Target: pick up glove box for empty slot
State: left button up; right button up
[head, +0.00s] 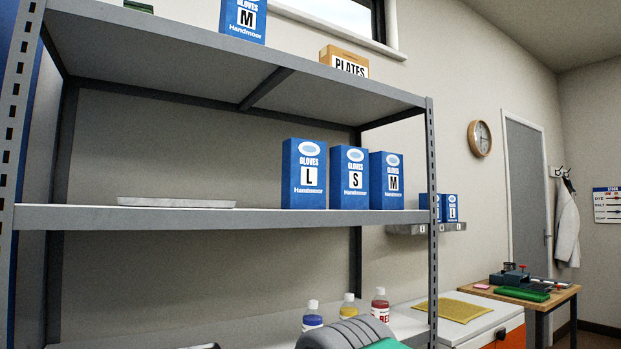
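Three blue glove boxes stand upright side by side on the middle shelf: the L box (304,174), the S box (349,178) and the M box (386,181). Another M glove box (243,19) stands on the top shelf, cut by the picture's top edge. Behind the right post, a small wall shelf (405,230) with small labels on its front edge holds blue boxes (451,208) at its right part. Its left part looks bare, and the post hides some of it. Neither gripper can be made out.
The metal rack's middle shelf (250,217) has free room left of the boxes, beside a flat white slab (177,202). A plates box (344,62) is on top. Bottles (380,305) stand below. A wooden table (551,299) is at right. A grey ribbed shape rises at bottom centre.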

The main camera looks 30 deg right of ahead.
aim_at(348, 172)
jog(key=l+u, duration=0.3)
jog(key=l, duration=0.9)
jog(key=l+u, duration=0.3)
jog(key=l, duration=0.9)
